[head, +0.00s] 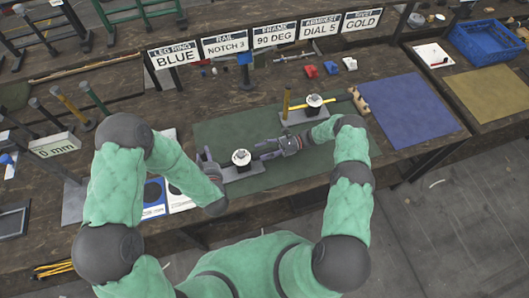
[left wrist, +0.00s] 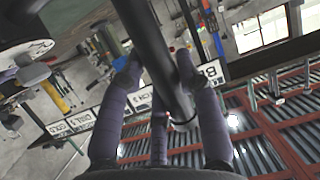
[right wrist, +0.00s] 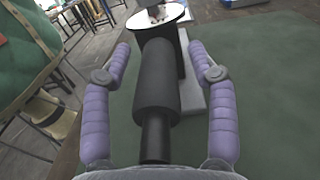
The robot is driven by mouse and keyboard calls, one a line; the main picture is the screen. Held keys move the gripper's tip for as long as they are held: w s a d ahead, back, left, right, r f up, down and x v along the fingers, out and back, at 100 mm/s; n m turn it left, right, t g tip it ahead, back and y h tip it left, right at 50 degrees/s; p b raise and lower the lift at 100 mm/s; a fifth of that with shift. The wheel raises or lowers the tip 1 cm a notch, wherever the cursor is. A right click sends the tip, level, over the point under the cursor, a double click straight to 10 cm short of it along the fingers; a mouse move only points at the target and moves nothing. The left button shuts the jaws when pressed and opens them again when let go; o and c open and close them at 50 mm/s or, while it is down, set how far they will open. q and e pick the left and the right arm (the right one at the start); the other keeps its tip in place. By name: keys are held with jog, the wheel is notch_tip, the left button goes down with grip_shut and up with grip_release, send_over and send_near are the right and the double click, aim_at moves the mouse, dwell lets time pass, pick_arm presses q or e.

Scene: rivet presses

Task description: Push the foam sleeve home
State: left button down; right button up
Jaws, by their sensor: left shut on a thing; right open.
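The dark foam sleeve (right wrist: 156,85) is a thick cylinder around a thinner black bar (right wrist: 155,138) in the right wrist view. The bare bar shows at the end nearer my right palm. The sleeve's far end lies near the white-topped press (right wrist: 158,18), and I cannot tell if they touch. My right gripper (right wrist: 160,55) is open, with fingers on both sides of the sleeve. My left gripper (left wrist: 157,62) is shut on a black rod (left wrist: 150,40). In the head view, the left gripper (head: 207,160) is left of the near press (head: 241,158) and the right gripper (head: 266,147) is right of it.
Several label signs (head: 225,43) line the back. A blue mat (head: 402,110) lies to the right on the bench. The green mat (head: 215,130) has free room.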

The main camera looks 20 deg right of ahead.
jog(key=shift+d, duration=0.15)
jog(key=d, duration=1.1)
jog(key=shift+w+d, duration=0.3)
jog(key=shift+d, duration=0.1)
pick_arm(q)
jog(key=shift+w+r, duration=0.1)
jog(key=c, duration=1.1)
grip_release()
jog(key=o, duration=0.3)
jog(key=v, duration=1.2)
